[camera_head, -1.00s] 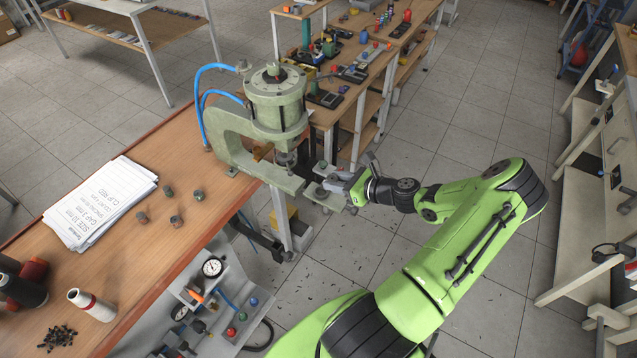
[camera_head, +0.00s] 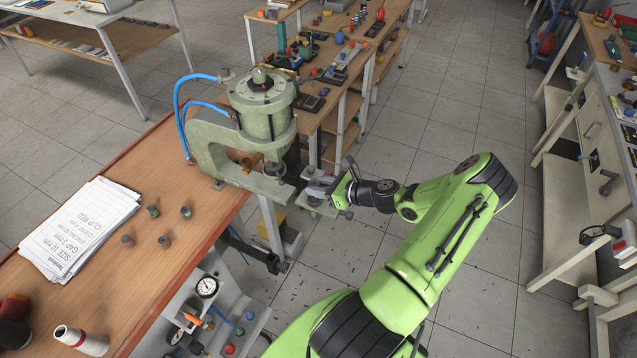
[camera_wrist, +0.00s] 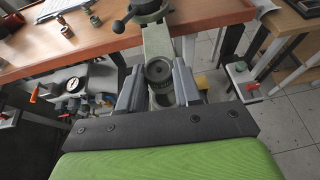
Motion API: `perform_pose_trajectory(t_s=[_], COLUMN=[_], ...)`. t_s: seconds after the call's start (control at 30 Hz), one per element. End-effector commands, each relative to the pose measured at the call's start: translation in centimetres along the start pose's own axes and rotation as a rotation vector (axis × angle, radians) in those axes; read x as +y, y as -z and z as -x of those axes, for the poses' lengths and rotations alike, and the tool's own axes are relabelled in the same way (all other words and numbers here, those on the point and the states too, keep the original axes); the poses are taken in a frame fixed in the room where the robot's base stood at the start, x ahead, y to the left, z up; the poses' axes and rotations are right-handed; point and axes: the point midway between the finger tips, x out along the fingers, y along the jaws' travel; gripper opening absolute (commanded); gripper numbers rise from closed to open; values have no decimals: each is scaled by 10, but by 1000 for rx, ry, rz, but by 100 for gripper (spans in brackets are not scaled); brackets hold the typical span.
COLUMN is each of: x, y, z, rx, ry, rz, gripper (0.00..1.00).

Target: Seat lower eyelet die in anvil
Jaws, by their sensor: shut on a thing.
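The green press (camera_head: 222,150) stands at the far end of the bench, its ram (camera_head: 276,170) above the lower arm. My gripper (camera_head: 318,183) is just to the right of the ram in the head view. In the wrist view my gripper (camera_wrist: 157,72) is shut, with a dark round piece (camera_wrist: 157,69) between its fingertips, which I take for the lower eyelet die. A paler ring (camera_wrist: 163,99) shows below it. The anvil seat is not clear, and I cannot tell whether the die touches it.
Several small grey and brown cylinders (camera_head: 164,241) stand on the wooden bench (camera_head: 185,262) beside a stack of papers (camera_head: 82,228). A gauge (camera_head: 207,287) and fittings sit below the bench edge. Open floor (camera_head: 440,120) lies right of the press.

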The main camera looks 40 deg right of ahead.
Motion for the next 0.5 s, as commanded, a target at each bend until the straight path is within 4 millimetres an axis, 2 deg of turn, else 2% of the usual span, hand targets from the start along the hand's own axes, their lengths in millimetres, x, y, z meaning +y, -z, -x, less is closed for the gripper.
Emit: perform_pose_trajectory(t_s=[0.03, 0.2, 0.5], x=[0, 0, 0], y=[11, 26, 27], z=[-5, -11, -12], rx=[-1, -2, -2], ry=[0, 0, 0], rz=[1, 1, 1], gripper=[0, 0, 0])
